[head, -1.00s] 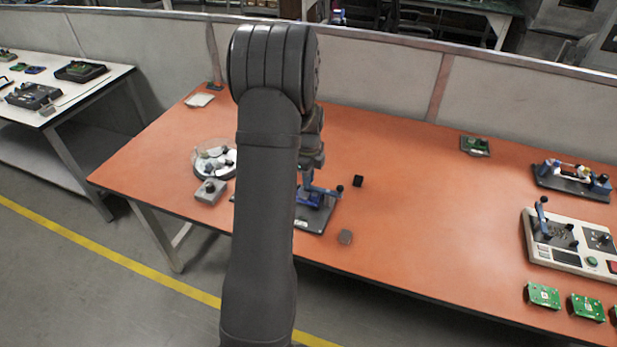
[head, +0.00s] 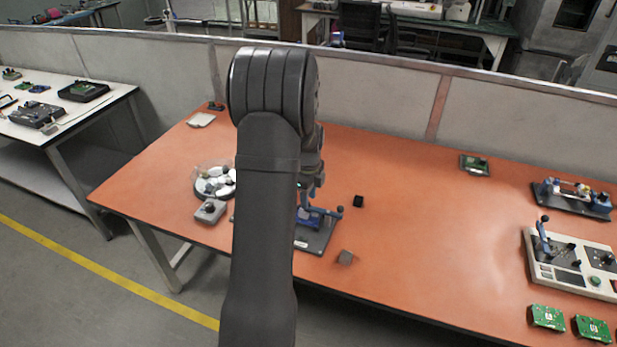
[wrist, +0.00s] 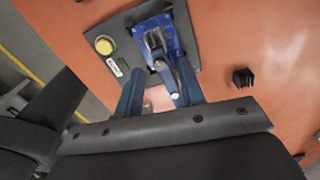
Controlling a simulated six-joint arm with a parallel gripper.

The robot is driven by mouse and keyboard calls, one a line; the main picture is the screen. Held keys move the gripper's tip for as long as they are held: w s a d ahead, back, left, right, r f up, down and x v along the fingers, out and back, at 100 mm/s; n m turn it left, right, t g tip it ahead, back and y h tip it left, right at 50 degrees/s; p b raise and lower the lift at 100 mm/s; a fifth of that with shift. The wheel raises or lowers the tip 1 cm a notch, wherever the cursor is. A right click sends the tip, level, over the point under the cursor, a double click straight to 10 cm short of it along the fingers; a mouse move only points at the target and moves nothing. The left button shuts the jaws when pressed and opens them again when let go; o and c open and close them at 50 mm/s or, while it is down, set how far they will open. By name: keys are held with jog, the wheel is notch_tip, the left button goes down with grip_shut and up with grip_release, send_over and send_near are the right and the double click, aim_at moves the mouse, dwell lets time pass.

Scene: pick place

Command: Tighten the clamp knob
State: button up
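The clamp is a blue fixture on a dark base plate (head: 318,240) on the orange table, partly hidden behind my arm in the head view. Its lever reaches right to a dark knob (head: 340,209). In the wrist view, the blue clamp body (wrist: 177,40) lies past my fingers, with its grey lever (wrist: 163,62) pointing back toward my palm. My gripper (wrist: 160,66) is open, its two blue-grey fingers apart on either side of the lever. I cannot tell whether either finger touches it. A yellow button (wrist: 104,45) sits on the same plate.
A black cube (head: 358,201) lies right of the clamp, also in the wrist view (wrist: 243,77). A brownish block (head: 345,257) lies near the front edge. A grey box (head: 210,211) and a round tray (head: 203,192) stand left. The table's middle right is clear.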

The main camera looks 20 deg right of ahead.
notch_tip(320, 180, up, 17)
jog(key=shift+f, duration=0.15)
dwell(0.5)
notch_tip(320, 180, down, 18)
jog(key=shift+r, duration=0.2)
dwell(0.4)
